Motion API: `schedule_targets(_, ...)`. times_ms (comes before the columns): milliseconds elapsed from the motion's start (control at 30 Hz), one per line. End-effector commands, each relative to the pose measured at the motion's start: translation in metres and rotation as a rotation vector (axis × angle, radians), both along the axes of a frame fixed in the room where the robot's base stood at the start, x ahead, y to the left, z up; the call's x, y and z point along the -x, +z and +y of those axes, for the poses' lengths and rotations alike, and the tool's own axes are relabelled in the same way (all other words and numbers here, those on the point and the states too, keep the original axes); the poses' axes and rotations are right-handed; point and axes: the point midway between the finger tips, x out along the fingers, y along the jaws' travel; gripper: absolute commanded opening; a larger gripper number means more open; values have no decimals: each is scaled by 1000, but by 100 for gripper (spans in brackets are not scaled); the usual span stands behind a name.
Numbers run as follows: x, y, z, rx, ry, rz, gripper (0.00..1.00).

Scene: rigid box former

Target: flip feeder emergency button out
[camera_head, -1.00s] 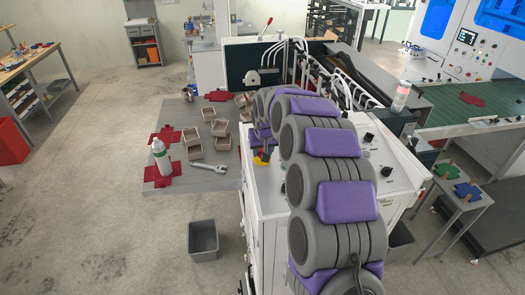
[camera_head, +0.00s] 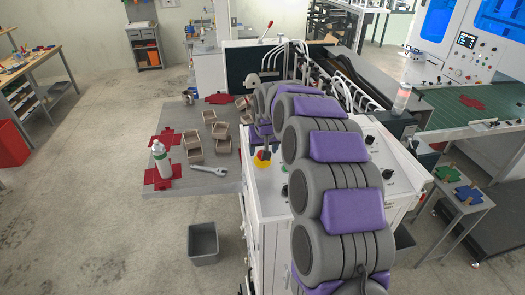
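The feeder emergency button (camera_head: 260,155) shows as a small red and yellow spot on the white top of the feeder machine (camera_head: 268,187), near its left edge. My gripper (camera_head: 266,151) points down right at the button, and its grey tip covers part of it. I cannot tell whether the tip touches the button or is just above it. The fingers are too small and too much hidden behind my arm to tell whether they are open or shut. Whether the button is pressed in or out cannot be seen.
A grey table (camera_head: 215,180) left of the machine holds several small boxes, a white bottle (camera_head: 162,160), a wrench (camera_head: 209,169) and red box blanks. Black knobs (camera_head: 369,140) sit on the panel right of my arm. A grey bin (camera_head: 203,243) stands on the floor.

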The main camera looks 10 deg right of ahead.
Motion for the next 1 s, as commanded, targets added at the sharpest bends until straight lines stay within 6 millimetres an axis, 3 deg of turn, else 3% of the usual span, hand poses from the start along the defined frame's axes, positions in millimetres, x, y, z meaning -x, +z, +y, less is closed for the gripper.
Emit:
schedule_targets(600,47,119,1,1,0,-2,68)
schedule_targets(800,56,139,1,1,0,2,68)
schedule_targets(1000,58,144,1,0,0,2,68)
